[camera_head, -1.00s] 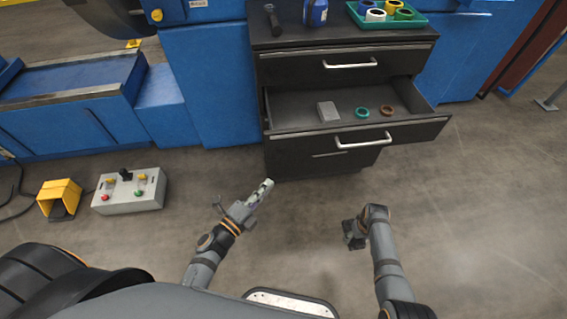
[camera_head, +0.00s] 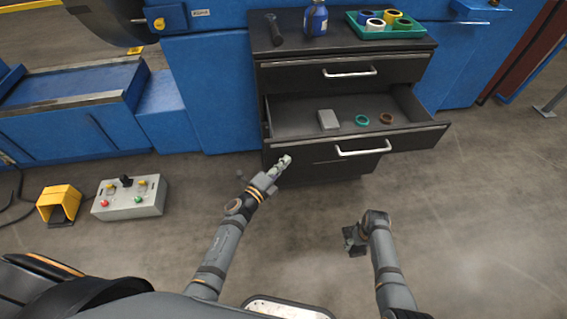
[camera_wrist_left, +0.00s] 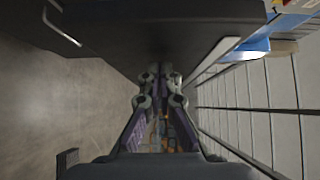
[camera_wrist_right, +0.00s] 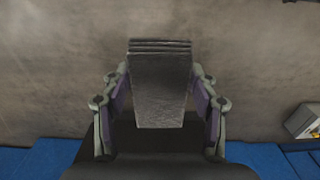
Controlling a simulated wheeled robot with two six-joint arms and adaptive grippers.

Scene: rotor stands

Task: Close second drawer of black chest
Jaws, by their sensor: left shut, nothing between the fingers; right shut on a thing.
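The black chest (camera_head: 345,56) stands at the back centre. Its second drawer (camera_head: 415,138) is pulled out, with a silver handle (camera_head: 363,150) on its front. My left gripper (camera_head: 285,160) is shut and empty, close to the lower left part of the drawer front. In the left wrist view its fingertips (camera_wrist_left: 159,72) are near a dark panel; I cannot tell whether they touch it. My right gripper (camera_head: 350,240) is low over the floor at the front right, away from the chest. In the right wrist view it is shut on a dark grey block (camera_wrist_right: 160,85).
In the open drawer lie a grey box (camera_head: 328,119), a teal ring (camera_head: 361,120) and a brown ring (camera_head: 386,118). A hammer-like tool (camera_head: 273,29), blue bottle (camera_head: 316,18) and green tray (camera_head: 352,20) are on top. A control box (camera_head: 130,197) stands left. Floor in front is clear.

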